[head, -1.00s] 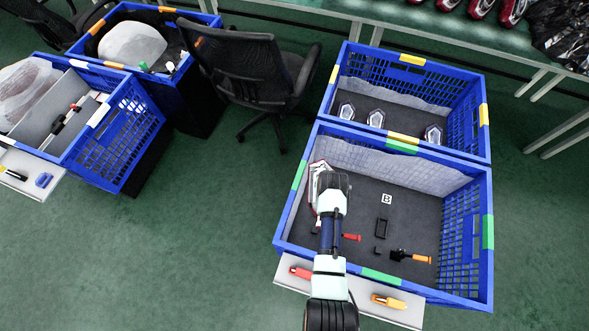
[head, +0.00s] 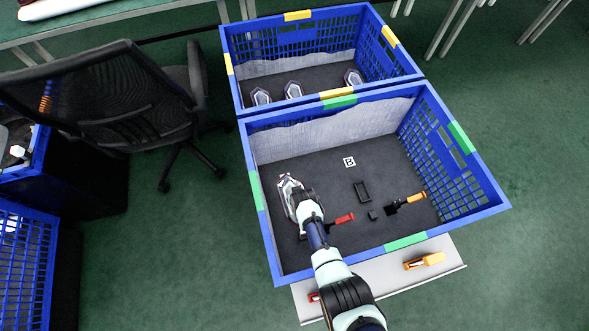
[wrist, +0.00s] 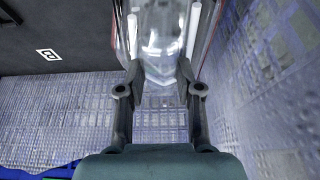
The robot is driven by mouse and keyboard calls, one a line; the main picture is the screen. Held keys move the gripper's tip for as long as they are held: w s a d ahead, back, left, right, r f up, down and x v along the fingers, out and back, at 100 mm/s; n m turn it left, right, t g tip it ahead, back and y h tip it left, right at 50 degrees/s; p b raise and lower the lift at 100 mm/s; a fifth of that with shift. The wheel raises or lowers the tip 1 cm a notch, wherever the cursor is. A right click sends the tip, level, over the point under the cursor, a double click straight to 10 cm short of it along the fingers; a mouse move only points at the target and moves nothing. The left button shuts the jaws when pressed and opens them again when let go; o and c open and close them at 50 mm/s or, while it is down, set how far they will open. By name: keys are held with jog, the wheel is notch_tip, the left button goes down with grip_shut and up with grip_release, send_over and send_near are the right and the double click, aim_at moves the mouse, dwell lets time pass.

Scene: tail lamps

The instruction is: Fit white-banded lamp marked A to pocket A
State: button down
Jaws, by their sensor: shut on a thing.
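A clear and red tail lamp (head: 287,188) is at the left side of the front blue crate (head: 375,100). My gripper (head: 299,204) is shut on it; the wrist view shows the lamp (wrist: 163,35) between the two dark fingers (wrist: 160,88), with white strips along its sides. I cannot read a mark A on the lamp, and no label A shows. In the front crate a white label B (head: 349,162) lies on the dark floor, with a small black rectangular frame (head: 362,191) to its lower right. My gripper covers part of the lamp.
A red-handled tool (head: 343,219) and an orange-handled tool (head: 415,198) lie in the front crate, with a small black block (head: 373,215). The rear crate (head: 405,62) holds three lamps (head: 353,78). A white shelf (head: 440,262) with an orange tool (head: 424,261) sits in front.

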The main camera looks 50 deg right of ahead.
jog(key=shift+w, duration=0.15)
jog(key=shift+p, duration=0.3)
notch_tip(320, 180, down, 6)
jog(key=b, duration=0.5)
jog(key=shift+r, duration=0.15)
jog(key=shift+b, duration=0.3)
